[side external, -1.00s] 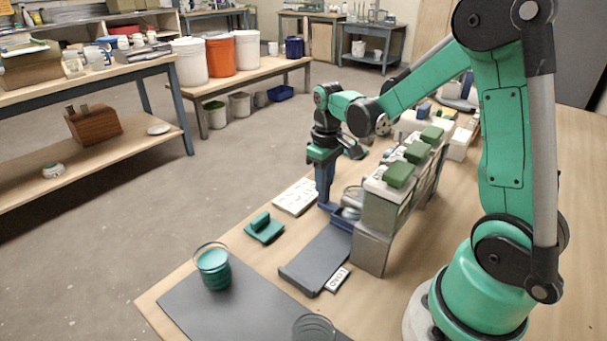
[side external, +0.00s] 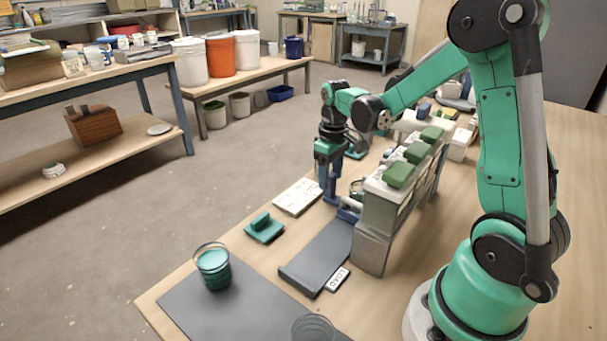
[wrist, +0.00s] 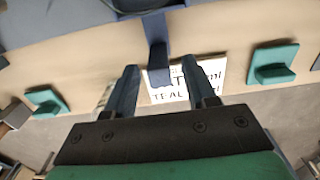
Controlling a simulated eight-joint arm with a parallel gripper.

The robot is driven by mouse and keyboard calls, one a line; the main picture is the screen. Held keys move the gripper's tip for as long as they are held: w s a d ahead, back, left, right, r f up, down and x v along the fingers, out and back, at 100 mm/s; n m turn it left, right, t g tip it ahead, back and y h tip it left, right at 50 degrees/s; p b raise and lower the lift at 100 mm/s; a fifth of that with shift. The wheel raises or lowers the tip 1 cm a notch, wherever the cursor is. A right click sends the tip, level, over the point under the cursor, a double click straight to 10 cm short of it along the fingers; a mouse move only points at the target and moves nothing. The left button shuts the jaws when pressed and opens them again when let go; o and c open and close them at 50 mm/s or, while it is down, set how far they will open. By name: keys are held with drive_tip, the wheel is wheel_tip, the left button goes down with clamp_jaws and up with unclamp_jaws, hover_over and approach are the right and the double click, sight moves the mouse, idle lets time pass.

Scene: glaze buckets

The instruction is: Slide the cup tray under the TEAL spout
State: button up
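The blue cup tray (side external: 348,214) is at the near end of the dispenser row, just beyond the dark grey track (side external: 318,257). A clear cup (side external: 356,187) shows at the tray, partly hidden by the dispenser. My gripper (side external: 329,199) is low at the tray's left side. In the wrist view, my gripper (wrist: 160,88) has its two fingers apart, with the tray's blue handle tab (wrist: 158,62) between them and gaps visible on both sides. The dispenser boxes have green lids (side external: 399,175). The spouts are hidden, so I cannot tell which is teal.
A white card (side external: 297,196) lies left of my gripper; its lettering in the wrist view (wrist: 212,75) includes "TEAL". A teal handled block (side external: 264,228) and a glass of teal liquid (side external: 213,268) stand nearer. A small label card (side external: 337,280) lies beside the track.

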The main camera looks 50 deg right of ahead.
drive_tip(key=shift+r, duration=0.1)
drive_tip(key=shift+r, duration=3.4)
